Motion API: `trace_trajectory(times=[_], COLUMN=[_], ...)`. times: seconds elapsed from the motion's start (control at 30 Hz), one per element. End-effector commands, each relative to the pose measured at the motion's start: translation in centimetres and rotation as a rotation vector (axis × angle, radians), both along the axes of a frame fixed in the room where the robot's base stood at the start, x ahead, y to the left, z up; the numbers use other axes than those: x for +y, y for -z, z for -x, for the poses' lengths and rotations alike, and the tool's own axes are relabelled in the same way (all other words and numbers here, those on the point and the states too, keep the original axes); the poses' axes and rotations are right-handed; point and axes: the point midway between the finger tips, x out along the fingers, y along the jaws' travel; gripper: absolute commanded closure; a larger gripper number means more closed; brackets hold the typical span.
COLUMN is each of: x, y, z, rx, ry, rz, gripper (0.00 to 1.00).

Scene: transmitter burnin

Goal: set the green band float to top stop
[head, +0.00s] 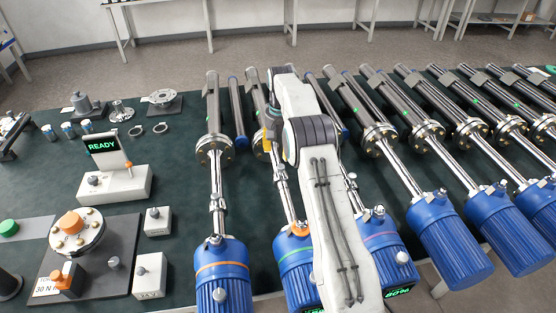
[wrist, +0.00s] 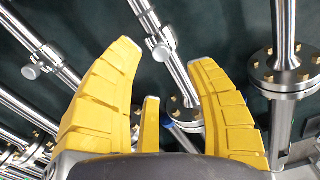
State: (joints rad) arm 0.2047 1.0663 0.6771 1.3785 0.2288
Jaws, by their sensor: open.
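The green band transmitter has a blue housing with a green ring (head: 293,256), partly hidden behind my arm. Its bright stem runs up to a bolted flange, and a small metal collar, seemingly its float (head: 281,176), sits on the upper part of the stem. My gripper (head: 268,146) is over the flange end of this stem, mostly hidden by my arm. In the wrist view my gripper (wrist: 167,55) is open, with yellow fingers apart. A stem with a knobbed collar (wrist: 160,45) passes between and beyond the fingertips. I cannot tell whether a finger touches it.
An orange-banded transmitter (head: 222,266) lies to the left and a purple-banded one (head: 380,240) to the right, both close by. More blue transmitters (head: 450,245) fill the right side. A READY display (head: 103,146) and a test fixture (head: 78,232) stand left.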

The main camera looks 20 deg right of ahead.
Motion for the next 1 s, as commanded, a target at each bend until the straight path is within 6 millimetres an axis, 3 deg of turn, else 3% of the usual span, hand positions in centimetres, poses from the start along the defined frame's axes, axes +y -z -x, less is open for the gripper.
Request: trace_trajectory(times=[0.3, 0.73, 1.0], x=[-0.9, -1.0, -1.0], y=[2.9, 7.8, 9.8], z=[-0.6, -0.5, -0.6], rx=[0.019, 0.023, 0.020], ry=[0.028, 0.029, 0.029], rz=[-0.004, -0.005, -0.004], gripper=[0.49, 0.49, 0.49])
